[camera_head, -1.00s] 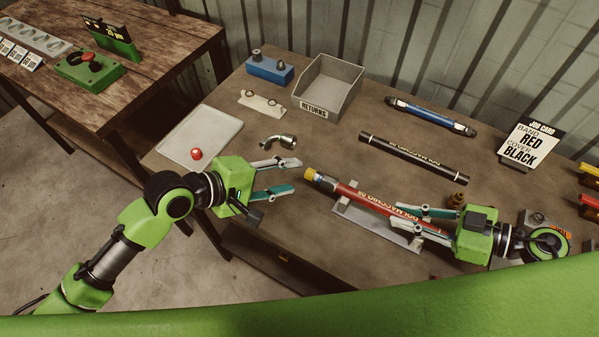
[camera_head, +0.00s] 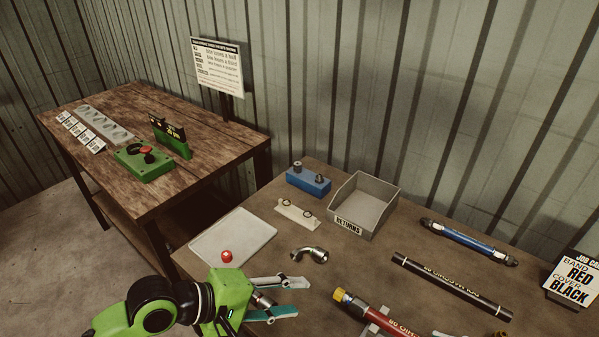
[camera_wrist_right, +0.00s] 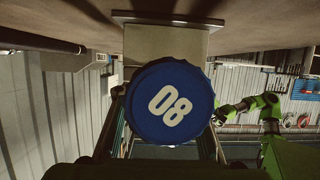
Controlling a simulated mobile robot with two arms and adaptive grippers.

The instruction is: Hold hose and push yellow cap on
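The red hose (camera_head: 378,320) lies at the bottom of the head view, partly cut off by the frame edge. A yellow cap (camera_head: 340,295) sits at its left end; how far on it is cannot be told. My left gripper (camera_head: 293,297) is open and apparently empty, left of the yellow cap and apart from it. In the right wrist view, a round blue end piece marked 08 (camera_wrist_right: 170,102) fills the middle. Parts of my right gripper (camera_wrist_right: 165,145) show at both sides behind it. Whether its fingers press on the hose is hidden.
A pale tray (camera_head: 207,245) with a red cap (camera_head: 226,256) lies at left. An elbow fitting (camera_head: 310,253), grey RETURNS bin (camera_head: 362,207), blue block (camera_head: 308,181), black hose (camera_head: 452,286) and blue hose (camera_head: 468,241) lie behind. A job card (camera_head: 573,278) stands at right.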

